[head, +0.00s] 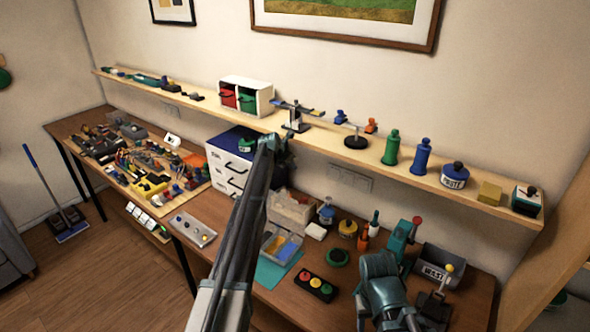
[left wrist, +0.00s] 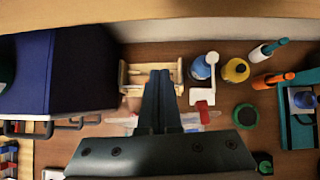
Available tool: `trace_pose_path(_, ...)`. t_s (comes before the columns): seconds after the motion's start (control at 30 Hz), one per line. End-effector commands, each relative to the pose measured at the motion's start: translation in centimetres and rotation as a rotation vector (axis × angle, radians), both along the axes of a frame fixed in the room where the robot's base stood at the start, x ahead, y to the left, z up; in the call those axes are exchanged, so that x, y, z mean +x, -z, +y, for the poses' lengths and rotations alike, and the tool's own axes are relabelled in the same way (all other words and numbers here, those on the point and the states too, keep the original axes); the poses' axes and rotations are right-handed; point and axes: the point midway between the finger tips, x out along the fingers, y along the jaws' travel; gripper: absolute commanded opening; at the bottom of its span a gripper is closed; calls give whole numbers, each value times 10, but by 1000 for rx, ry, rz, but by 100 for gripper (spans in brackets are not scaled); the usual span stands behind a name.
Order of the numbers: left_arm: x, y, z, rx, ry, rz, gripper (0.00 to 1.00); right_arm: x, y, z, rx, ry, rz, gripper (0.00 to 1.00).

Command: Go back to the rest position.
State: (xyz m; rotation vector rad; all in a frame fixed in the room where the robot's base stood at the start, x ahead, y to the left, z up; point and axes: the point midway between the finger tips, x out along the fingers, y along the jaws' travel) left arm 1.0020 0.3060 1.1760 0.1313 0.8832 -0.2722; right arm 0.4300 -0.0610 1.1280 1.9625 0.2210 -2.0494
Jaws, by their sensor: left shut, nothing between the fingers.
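My left arm reaches up through the middle of the head view, and its gripper (head: 271,143) is near the shelf front, beside the blue-topped drawer cabinet (head: 232,158). In the left wrist view the two dark fingers (left wrist: 158,78) are together, with nothing between them. They overlap a small wooden crate (left wrist: 140,77) in the picture; I cannot tell the gap between them.
The shelf (head: 320,134) carries bottles, bins and a balance-like stand close to my left gripper. A crowded board (head: 140,160) lies left.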

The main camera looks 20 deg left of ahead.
Motion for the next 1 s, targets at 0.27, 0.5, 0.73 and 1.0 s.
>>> trace_pose_path(0.27,-4,-2,-4,18,29,3,0,0,-3,0,0,-1,1,50)
trace_pose_path(0.5,-97,41,-95,290,478,30,0,0,25,0,-1,-3,0,50)
trace_pose_path(0.73,-232,91,-185,629,1165,42,0,0,57,0,-1,-6,0,50)
trace_pose_path(1.0,-399,140,-241,909,2021,2,0,0,93,0,-2,-9,0,50)
